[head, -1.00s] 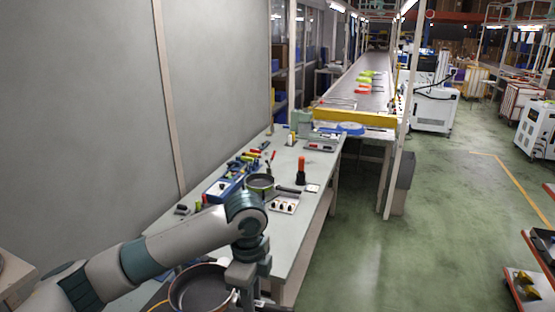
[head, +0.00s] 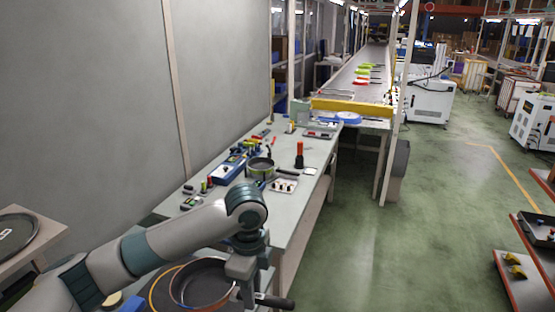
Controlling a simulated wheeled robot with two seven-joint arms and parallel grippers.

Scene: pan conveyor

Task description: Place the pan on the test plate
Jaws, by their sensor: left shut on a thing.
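My left gripper (head: 246,288) is at the bottom of the head view, shut on the handle of a dark pan (head: 205,285). The pan's black handle end sticks out to the right of the gripper. My right gripper is not in view.
A red rack (head: 515,287) stands at the right. Green floor between is clear.

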